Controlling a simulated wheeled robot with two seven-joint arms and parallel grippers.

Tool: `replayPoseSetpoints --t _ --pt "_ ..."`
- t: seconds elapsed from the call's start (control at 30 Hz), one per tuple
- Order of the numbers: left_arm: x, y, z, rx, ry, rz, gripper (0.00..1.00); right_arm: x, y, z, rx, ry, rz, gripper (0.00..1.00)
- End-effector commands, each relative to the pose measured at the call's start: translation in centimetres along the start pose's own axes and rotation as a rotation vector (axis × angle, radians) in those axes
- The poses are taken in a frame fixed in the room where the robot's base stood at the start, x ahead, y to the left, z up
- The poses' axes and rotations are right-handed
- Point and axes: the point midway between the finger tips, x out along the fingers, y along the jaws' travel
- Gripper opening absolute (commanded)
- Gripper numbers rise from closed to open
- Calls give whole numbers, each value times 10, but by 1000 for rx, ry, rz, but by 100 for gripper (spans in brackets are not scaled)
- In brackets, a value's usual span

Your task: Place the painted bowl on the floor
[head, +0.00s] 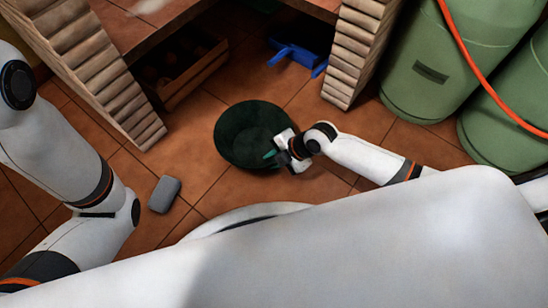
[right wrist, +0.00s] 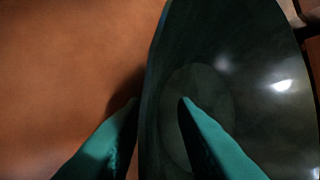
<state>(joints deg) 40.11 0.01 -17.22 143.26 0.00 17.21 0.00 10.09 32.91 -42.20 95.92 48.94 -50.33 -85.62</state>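The painted bowl (head: 238,135) is dark green, wide and round. It appears to sit upright on the tiled floor, with its opening facing up. My right gripper (head: 272,153) is at the bowl's right side. In the right wrist view, its green fingers (right wrist: 160,103) straddle the rim of the bowl (right wrist: 235,70), one outside and one inside. A gap shows between the inner finger and the wall, so the gripper looks open around the rim. My left arm is at the left of the head view, but its gripper does not show.
Green gas cylinders (head: 412,75) with an orange hose stand at the right. A wooden crate (head: 190,75) and a blue object (head: 295,55) are under the brick counter (head: 110,75). A small grey block (head: 164,194) lies left of the bowl. Tiles around the bowl are mostly clear.

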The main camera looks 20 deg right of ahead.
Motion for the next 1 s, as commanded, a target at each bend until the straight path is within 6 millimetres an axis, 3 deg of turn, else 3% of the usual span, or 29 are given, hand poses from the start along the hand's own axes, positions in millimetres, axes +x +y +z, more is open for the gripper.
replayPoseSetpoints --t 0.23,0.7,1.0 --pt "7 2 -3 0 1 0 36 -9 -2 1 0 1 0 25" --pt "65 13 -22 1 -1 0 36 -103 -3 2 -1 2 2 25" --pt "66 16 -29 -2 16 7 36 -122 -1 1 1 -1 0 25"
